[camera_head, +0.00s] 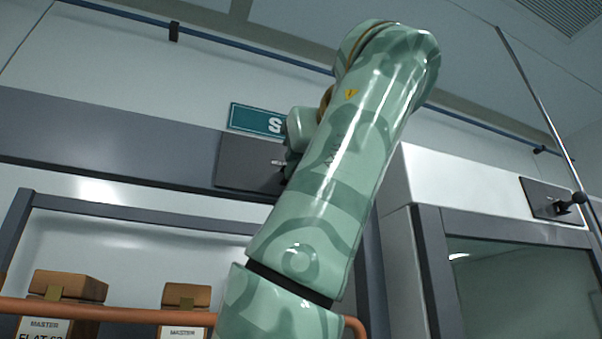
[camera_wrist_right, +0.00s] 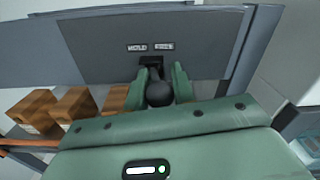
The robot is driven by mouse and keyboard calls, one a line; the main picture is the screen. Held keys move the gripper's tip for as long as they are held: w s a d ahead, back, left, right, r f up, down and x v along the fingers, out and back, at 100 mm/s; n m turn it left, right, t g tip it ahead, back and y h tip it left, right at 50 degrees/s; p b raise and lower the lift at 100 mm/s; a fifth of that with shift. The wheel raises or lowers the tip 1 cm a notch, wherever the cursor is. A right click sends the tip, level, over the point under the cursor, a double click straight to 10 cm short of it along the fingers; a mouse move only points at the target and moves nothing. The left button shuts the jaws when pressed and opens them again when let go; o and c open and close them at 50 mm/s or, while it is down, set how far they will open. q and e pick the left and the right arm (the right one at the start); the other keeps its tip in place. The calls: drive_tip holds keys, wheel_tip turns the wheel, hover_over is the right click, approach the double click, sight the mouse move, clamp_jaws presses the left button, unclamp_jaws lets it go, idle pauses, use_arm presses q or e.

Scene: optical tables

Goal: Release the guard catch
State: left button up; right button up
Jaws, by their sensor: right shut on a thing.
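The guard catch's black round knob (camera_wrist_right: 159,93) sits between the two green fingers of my right gripper (camera_wrist_right: 162,88) in the right wrist view. The gripper is shut on the knob. Behind it a dark slot and two small labels show on the grey catch plate (camera_wrist_right: 197,62). In the head view the same plate (camera_head: 245,164) is on the grey beam below a teal sign, and my right arm reaches up to it. The arm hides the knob and most of the gripper there. My left gripper is in neither view.
A second plate (camera_head: 543,196) with a black knob is on the white cabinet at right. Wooden boxes (camera_head: 68,286) stand on a shelf behind an orange rail (camera_head: 110,313) at lower left. A thin metal pole (camera_head: 540,100) slants down at right.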

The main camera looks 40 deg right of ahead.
drive_tip(key=shift+w+d+n+t+y+b, duration=0.1)
drive_tip(key=shift+d+n+y+b, duration=0.15)
drive_tip(key=shift+n+y, duration=0.6)
drive_tip(key=shift+d+n+t+y+b, duration=0.15)
drive_tip(key=shift+n+y+b, duration=0.2)
drive_tip(key=shift+y, duration=0.8)
drive_tip(key=shift+w+d+n+t+y+b, duration=0.1)
drive_tip(key=shift+d+n+y+b, duration=0.15)
drive_tip(key=shift+n+y, duration=0.6)
drive_tip(key=shift+y, duration=0.25)
drive_tip(key=o, duration=0.6)
drive_tip(key=shift+o, duration=0.5)
drive_tip(key=shift+w, duration=0.1)
